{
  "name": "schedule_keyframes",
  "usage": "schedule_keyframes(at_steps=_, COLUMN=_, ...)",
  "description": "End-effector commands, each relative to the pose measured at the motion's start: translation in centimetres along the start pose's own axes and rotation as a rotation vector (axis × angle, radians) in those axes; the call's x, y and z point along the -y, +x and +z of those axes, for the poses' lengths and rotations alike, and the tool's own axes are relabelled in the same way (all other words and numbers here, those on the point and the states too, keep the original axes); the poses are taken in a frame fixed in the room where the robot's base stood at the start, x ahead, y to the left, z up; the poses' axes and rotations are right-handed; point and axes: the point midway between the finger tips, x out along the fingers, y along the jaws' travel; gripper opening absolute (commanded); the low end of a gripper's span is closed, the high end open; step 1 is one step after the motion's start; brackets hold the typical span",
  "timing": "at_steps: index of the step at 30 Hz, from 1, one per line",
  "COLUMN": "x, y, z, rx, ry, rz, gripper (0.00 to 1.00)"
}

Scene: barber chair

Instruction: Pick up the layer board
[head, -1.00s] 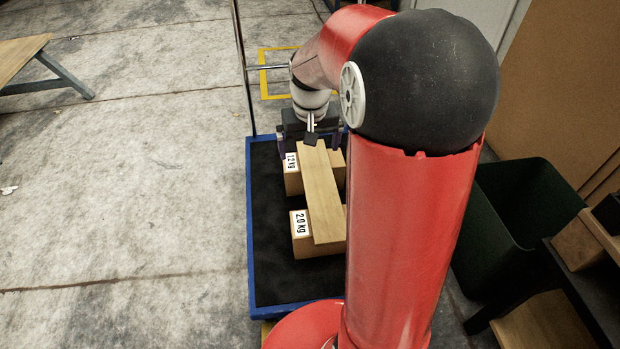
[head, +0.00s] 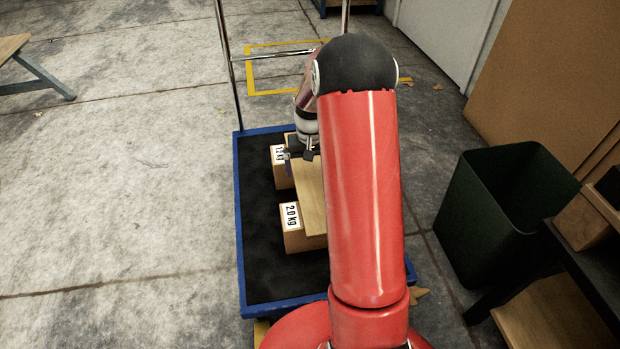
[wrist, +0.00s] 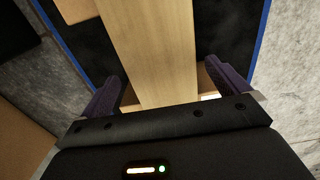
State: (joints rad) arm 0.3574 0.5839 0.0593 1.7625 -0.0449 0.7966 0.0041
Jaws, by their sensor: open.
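The layer board (head: 311,208) is a long, pale wooden plank. It lies across two cardboard boxes, one marked 2.0 kg (head: 303,240) and a farther one marked 1.2 kg (head: 281,176). My gripper (head: 300,157) is at the board's far end, mostly hidden by my arm in the head view. In the wrist view, the board (wrist: 152,48) runs between the two purple fingers of my gripper (wrist: 165,90). The fingers are apart, one on each side, with a gap on both sides of the board. I cannot tell their exact height relative to it.
The boxes stand on a cart with a dark deck and blue rim (head: 241,262) and a metal handle frame (head: 229,65) at its far end. A green bin (head: 500,215) and a dark shelf (head: 575,275) stand at right.

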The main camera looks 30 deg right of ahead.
Motion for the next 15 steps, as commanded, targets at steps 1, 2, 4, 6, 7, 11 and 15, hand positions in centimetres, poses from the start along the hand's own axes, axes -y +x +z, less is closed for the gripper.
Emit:
schedule_keyframes(at_steps=1, x=0.02, y=1.13, z=0.07, rx=0.003, ry=0.000, rz=0.000, gripper=1.00)
schedule_keyframes(at_steps=2, x=0.02, y=1.51, z=0.08, rx=0.002, ry=0.000, rz=0.000, gripper=1.00)
schedule_keyframes(at_steps=4, x=0.01, y=1.98, z=0.08, rx=0.001, ry=0.000, rz=0.000, gripper=1.00)
schedule_keyframes(at_steps=6, x=0.01, y=2.05, z=0.07, rx=0.000, ry=-0.001, rz=0.000, gripper=1.00)
schedule_keyframes(at_steps=7, x=0.01, y=2.02, z=0.06, rx=0.000, ry=-0.001, rz=0.001, gripper=1.00)
schedule_keyframes(at_steps=11, x=0.01, y=1.98, z=0.07, rx=0.000, ry=-0.001, rz=0.001, gripper=0.99)
schedule_keyframes(at_steps=15, x=0.01, y=1.97, z=0.07, rx=0.000, ry=-0.001, rz=0.001, gripper=0.80)
